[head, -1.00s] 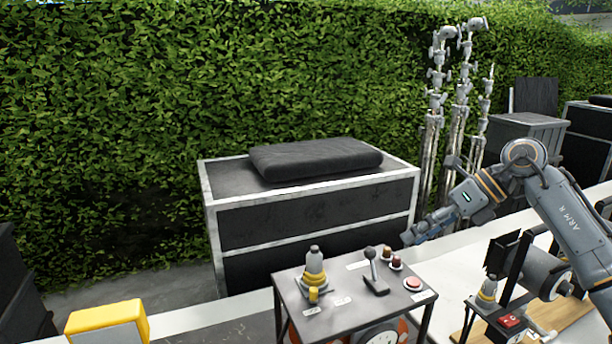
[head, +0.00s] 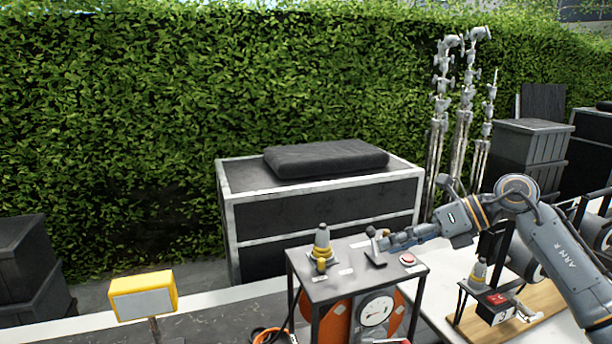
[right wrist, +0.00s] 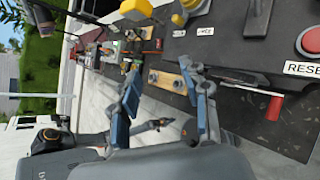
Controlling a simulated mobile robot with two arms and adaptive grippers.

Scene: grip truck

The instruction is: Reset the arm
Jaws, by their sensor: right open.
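A red button (head: 408,259) sits at the right front of the dark control table (head: 345,283). In the right wrist view the red button (right wrist: 312,41) is at the right edge beside a white label that reads "RESE", cut off. My right gripper (head: 380,241) reaches in from the right over the table's back right part, left of the button and apart from it. In the right wrist view my right gripper (right wrist: 163,80) has its two blue-padded fingers spread, with nothing held between them. The gripper partly hides the lever's dark base (head: 374,259). My left gripper is not in view.
A grey and yellow bottle-like part (head: 322,242) stands at the table's left. A gauge (head: 376,311) and orange reel (head: 340,316) are below the tabletop. A yellow box lamp (head: 143,296) stands left. A wooden board (head: 540,305) with devices lies right.

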